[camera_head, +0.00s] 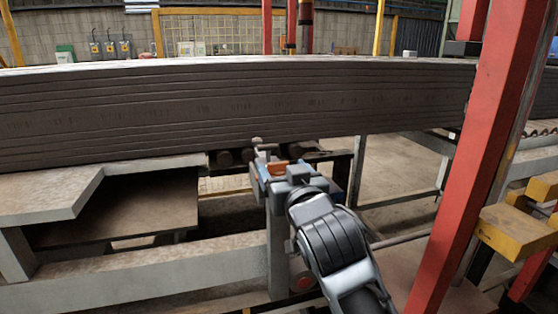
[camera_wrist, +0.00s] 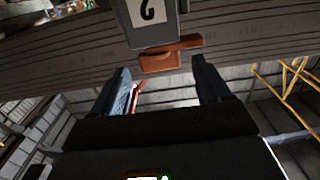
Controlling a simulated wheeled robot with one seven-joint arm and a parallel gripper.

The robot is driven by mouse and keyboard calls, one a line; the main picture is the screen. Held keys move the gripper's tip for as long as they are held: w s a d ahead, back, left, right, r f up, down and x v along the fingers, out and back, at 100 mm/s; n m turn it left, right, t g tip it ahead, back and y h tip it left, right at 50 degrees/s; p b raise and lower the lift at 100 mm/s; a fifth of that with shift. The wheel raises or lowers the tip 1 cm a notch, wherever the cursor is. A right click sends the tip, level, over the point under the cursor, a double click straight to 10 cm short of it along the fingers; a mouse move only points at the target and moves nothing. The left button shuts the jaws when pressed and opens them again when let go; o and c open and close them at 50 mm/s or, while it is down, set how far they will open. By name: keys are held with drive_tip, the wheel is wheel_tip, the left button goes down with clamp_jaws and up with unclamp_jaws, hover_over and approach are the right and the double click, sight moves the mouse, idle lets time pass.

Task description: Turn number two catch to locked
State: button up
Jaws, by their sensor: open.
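In the wrist view a grey box (camera_wrist: 150,22) carries a white label with a dark digit, seen turned over; it looks like a 2. An orange-brown catch (camera_wrist: 172,53) sits at the box's edge, with a bar lying roughly crosswise and pointing right. My gripper (camera_wrist: 160,74) is open, its two blue-grey fingers apart on either side of the catch's line. The catch appears just beyond the fingertips, with no contact visible. In the head view my gripper (camera_head: 266,166) is beside a small orange part (camera_head: 276,167), probably the catch, mostly hidden by my wrist.
A long stack of dark grey slabs (camera_head: 230,105) runs across just behind my gripper. A pale frame (camera_head: 150,265) lies at lower left. A red post (camera_head: 475,150) stands to the right of my arm, with yellow blocks (camera_head: 520,231) beyond it.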

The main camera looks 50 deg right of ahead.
sight(279, 166)
drive_tip(key=p+x, duration=0.1)
drive_tip(key=x, duration=0.4)
drive_tip(key=shift+w+d, duration=0.15)
drive_tip(key=shift+w, duration=0.1)
drive_tip(key=shift+c, duration=0.2)
drive_tip(key=c, duration=0.9)
